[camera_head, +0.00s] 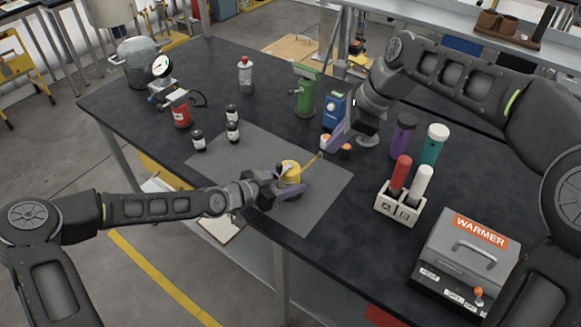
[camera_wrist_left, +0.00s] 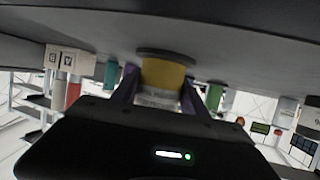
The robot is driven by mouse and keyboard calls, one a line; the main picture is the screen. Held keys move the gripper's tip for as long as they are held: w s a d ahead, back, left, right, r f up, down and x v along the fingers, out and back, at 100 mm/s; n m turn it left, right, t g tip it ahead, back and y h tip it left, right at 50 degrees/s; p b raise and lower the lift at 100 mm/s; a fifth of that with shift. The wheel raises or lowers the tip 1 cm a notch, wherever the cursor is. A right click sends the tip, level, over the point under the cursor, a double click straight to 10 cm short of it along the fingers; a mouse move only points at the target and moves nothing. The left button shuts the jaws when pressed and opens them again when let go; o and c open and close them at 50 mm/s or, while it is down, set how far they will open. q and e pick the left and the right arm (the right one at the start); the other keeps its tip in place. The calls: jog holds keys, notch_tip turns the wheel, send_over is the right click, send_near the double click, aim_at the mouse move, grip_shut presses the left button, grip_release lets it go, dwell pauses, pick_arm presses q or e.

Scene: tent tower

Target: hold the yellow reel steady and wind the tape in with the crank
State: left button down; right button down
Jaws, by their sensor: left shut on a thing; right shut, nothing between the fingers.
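The yellow reel (camera_head: 290,169) stands on the grey mat (camera_head: 325,190) near the table's front edge. My left gripper (camera_head: 281,181) is shut on it from the left. In the left wrist view the yellow reel (camera_wrist_left: 163,75) sits between the purple fingers, with a dark disc against the mat. A thin yellow strip (camera_head: 311,162) runs from the reel up to the right; I cannot tell whether it is tape or the crank. My right gripper (camera_head: 336,144) is shut and empty, above and right of the reel, near the strip's far end.
Several dark bottles (camera_head: 232,131) stand at the mat's back left. A blue device (camera_head: 334,109) and a green stand (camera_head: 305,92) are behind my right gripper. A white holder (camera_head: 397,207) with red and white cylinders and a grey warmer (camera_head: 465,262) stand right. The mat's front is clear.

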jog(key=s+m+y, duration=0.1)
jog(key=m, duration=0.8)
jog(key=s+a+m, duration=0.1)
jog(key=s+m, duration=0.1)
jog(key=m, duration=0.8)
jog(key=s+f+m+y, duration=0.1)
jog(key=m, duration=0.8)
jog(key=shift+s+a+m+y, duration=0.15)
jog(key=shift+m+y, duration=0.15)
jog(key=shift+a, duration=0.1)
